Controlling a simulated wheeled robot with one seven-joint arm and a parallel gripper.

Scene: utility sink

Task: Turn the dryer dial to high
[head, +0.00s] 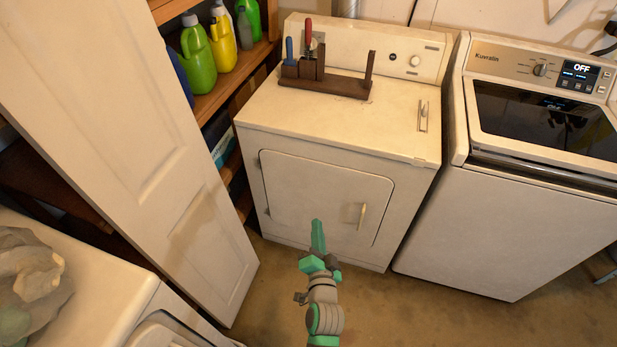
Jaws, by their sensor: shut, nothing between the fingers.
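The dryer (320,150) is the older off-white machine in the middle, with a square front door. A round white dial (415,61) sits at the right of its back panel, with a smaller dark knob (392,57) just left of it. The dial's markings are too small to read, so its setting cannot be told. My gripper (317,228), green and grey, shows in front of the lower dryer door. It is shut and empty, well away from the dial.
A dark wooden rack with red- and blue-handled tools (325,88) stands on the dryer top. At right is a washer (530,200) with its own knob (540,69) and a display reading OFF. A white door (120,130) and shelves with bottles (198,60) are at left.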

